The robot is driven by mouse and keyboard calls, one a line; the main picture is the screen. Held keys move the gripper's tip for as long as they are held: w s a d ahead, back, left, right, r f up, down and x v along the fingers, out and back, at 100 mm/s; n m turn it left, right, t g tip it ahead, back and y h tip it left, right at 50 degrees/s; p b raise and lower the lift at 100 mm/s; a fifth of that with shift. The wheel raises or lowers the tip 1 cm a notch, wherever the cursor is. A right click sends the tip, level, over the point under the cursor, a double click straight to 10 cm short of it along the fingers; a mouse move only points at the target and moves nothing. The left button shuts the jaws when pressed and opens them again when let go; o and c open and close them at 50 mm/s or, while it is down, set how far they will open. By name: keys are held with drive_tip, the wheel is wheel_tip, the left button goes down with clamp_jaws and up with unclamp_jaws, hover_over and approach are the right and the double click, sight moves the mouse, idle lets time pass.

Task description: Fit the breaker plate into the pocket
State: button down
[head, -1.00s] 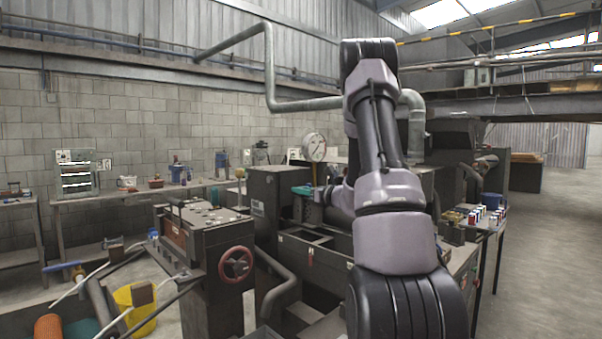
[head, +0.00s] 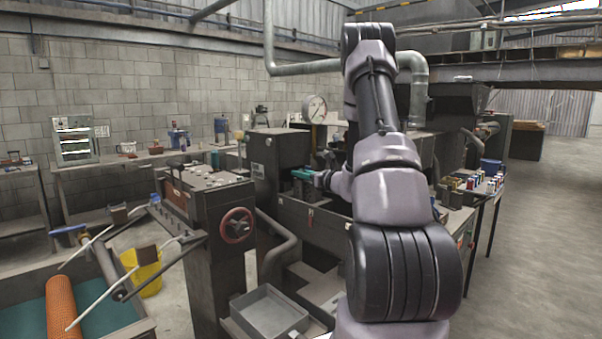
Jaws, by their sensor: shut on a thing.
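My gripper (head: 314,178) is small in the head view, at the end of my arm left of its thick links, above the dark machine (head: 322,228). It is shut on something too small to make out. A teal-green part (head: 301,174) is right at its tip; I cannot tell whether it is held or belongs to the machine. I cannot pick out the breaker plate or the pocket. My arm hides much of the machine behind it.
A pressure gauge (head: 315,110) rises behind the gripper. A red handwheel (head: 236,225) is on the nearer left machine. A grey tray (head: 268,312) lies low in front. An orange mesh roll (head: 61,308) is at lower left, a yellow bucket (head: 147,276) behind. Open floor (head: 540,240) is at right.

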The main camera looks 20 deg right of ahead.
drive_tip(key=shift+f, duration=0.5)
drive_tip(key=c, duration=0.7)
unclamp_jaws()
drive_tip(key=shift+f, duration=0.1)
